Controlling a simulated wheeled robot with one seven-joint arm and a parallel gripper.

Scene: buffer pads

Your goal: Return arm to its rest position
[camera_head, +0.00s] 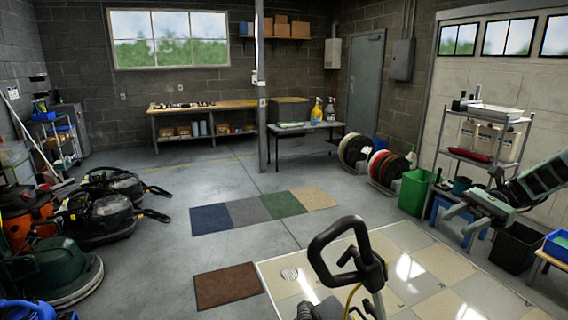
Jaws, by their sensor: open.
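My gripper (457,227) is at the right of the head view, at the end of my arm, which reaches in from the right edge. Round buffer pads stand upright in racks on the floor, one group (355,151) by the table and another (387,170) nearer.
A floor machine with a black loop handle (313,248) stands in the foreground on the tiled floor panel (415,262). A green bin (414,192), a black bin (515,247) and a blue tray (558,243) are near my arm. Several floor machines stand at left.

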